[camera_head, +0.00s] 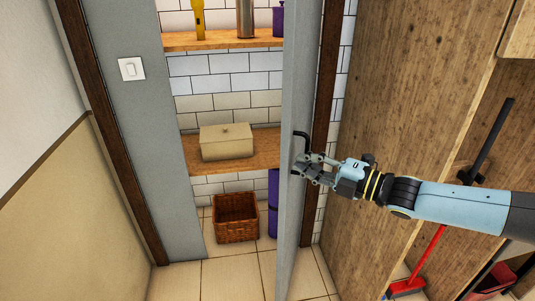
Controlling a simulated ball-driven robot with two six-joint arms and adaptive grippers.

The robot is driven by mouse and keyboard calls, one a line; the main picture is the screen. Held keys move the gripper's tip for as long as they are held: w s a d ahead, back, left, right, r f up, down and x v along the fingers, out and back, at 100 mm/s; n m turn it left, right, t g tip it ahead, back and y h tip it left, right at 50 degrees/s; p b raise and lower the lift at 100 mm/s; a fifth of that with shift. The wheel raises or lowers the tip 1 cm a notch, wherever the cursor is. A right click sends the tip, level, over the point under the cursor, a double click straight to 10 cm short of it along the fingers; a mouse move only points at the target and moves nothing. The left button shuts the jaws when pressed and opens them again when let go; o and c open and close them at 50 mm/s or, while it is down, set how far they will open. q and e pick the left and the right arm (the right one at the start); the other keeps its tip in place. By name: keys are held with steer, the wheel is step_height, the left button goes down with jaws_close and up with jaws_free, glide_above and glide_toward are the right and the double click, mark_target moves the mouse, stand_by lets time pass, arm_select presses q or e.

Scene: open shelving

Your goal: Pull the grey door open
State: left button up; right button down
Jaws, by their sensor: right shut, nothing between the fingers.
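The grey door (291,215) stands partly open and is seen nearly edge-on, in front of the tiled shelf recess. Its black handle (302,135) is on the right-hand face. My right gripper (296,164) is at that face just below the handle's top bar, with its fingers shut and nothing between them. Whether the fingers touch the door or handle is unclear. My right arm reaches in from the right. My left gripper is out of view.
Behind the door, shelves hold a beige box (226,142) and bottles; a wicker basket (236,217) sits on the floor. A wooden cabinet (400,80) stands close on the right, with a red broom (407,287) by it. The tiled floor at front left is clear.

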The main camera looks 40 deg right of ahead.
steer(key=s+d+n+g+y, duration=0.1)
steer(key=s+d+y, duration=0.1)
steer(key=s+d, duration=0.8)
steer(key=shift+s+d+n+y, duration=0.3)
steer(key=shift+d+n+y, duration=0.1)
steer(key=shift+d, duration=0.1)
steer(key=shift+r, duration=0.1)
